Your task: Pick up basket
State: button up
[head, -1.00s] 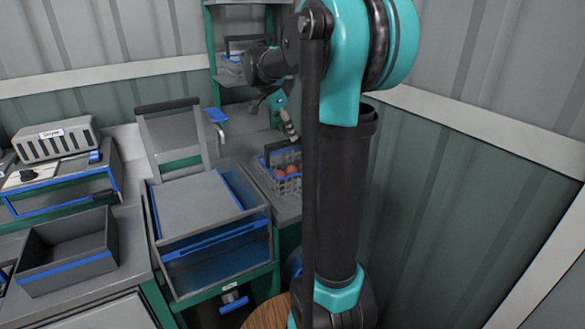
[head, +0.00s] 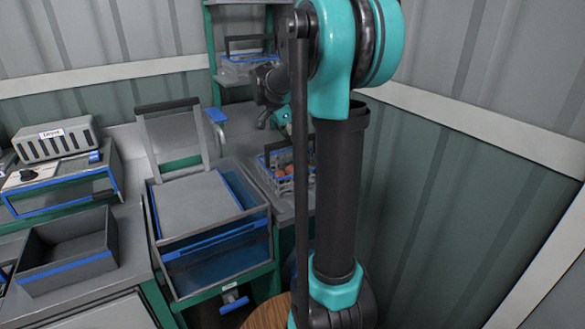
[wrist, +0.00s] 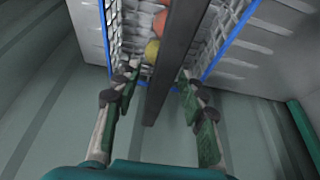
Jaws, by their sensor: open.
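The basket (head: 279,176) is a grey wire basket with a blue rim, on the grey counter behind my arm. It holds red and yellow-orange tomatoes. In the wrist view the basket (wrist: 233,30) fills the upper middle, and its dark handle bar (wrist: 172,70) runs down between the fingers of my gripper (wrist: 158,78). The gripper is open, one finger on each side of the bar, with gaps showing. In the head view my arm hides most of the gripper and the basket's right part.
A blue-trimmed clear tank (head: 215,245) with a grey lid stands left of the basket. A dark open bin (head: 68,262) sits on the left counter. A shelf (head: 250,80) holds another basket (head: 247,66) at the back. A corrugated wall (head: 450,200) is close on the right.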

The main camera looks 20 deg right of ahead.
jog(key=shift+f, duration=0.2)
jog(key=shift+c, duration=0.2)
grip_shut()
dwell(0.5)
